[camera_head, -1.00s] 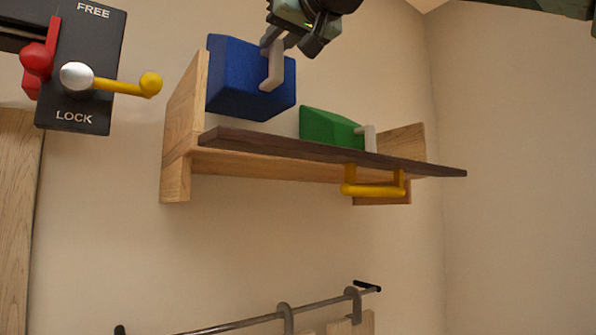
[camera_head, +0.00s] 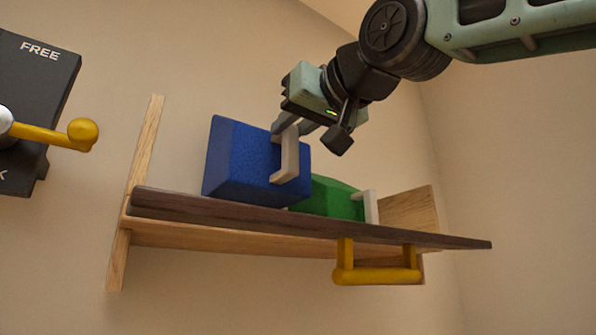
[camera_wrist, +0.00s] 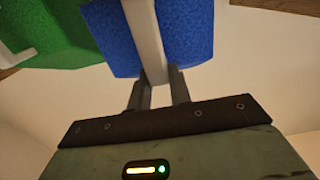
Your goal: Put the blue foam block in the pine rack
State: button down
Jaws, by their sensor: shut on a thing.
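The blue foam block (camera_head: 238,165) has a pale grip handle on its front. The pine rack (camera_head: 128,240) is a wall shelf with light wooden ends, a dark front board (camera_head: 240,215) and a yellow handle (camera_head: 375,275). The block is behind the front board, between the left end and a green block (camera_head: 335,198), which it partly covers. Its lower edge is hidden, so I cannot tell whether it touches the shelf. The wrist view shows my fingers (camera_wrist: 160,90) at the handle of the blue block (camera_wrist: 188,35).
The green block stands in the rack with a pale handle of its own, close to the blue block's right. A dark panel (camera_head: 35,85) marked FREE with a yellow lever (camera_head: 60,136) is on the wall at left. A gap shows between the blue block and the rack's left end.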

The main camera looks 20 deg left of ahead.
aim_at(293, 158)
jog(key=shift+f, duration=2.55)
jog(key=shift+f, duration=0.2)
jog(key=c, duration=1.3)
grip_release()
